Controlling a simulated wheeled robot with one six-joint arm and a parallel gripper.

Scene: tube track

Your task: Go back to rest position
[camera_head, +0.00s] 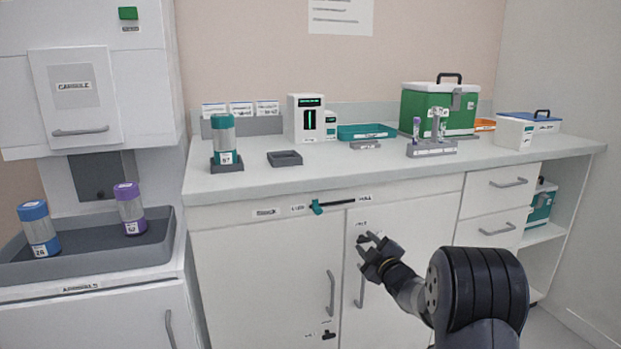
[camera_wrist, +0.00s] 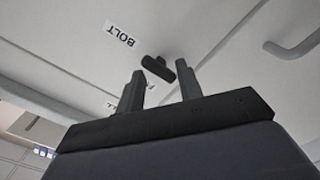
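My gripper (camera_head: 366,246) is in front of the right door of the white base cabinet (camera_head: 420,222), just below a small label. In the wrist view my gripper (camera_wrist: 160,76) has its two dark fingers apart with a gap between them. A short black bolt knob (camera_wrist: 158,69) shows beyond the fingertips, beside a label reading BOLT (camera_wrist: 119,33). Nothing is visibly held. I cannot tell whether a finger touches the knob.
A slider with a teal knob (camera_head: 316,207) is above the doors. Door handles (camera_head: 331,293) stick out nearby. The counter (camera_head: 340,172) holds a teal-capped tube (camera_head: 223,140), a green case (camera_head: 437,108) and a rack (camera_head: 431,149). Capped tubes stand in the left tray (camera_head: 85,262).

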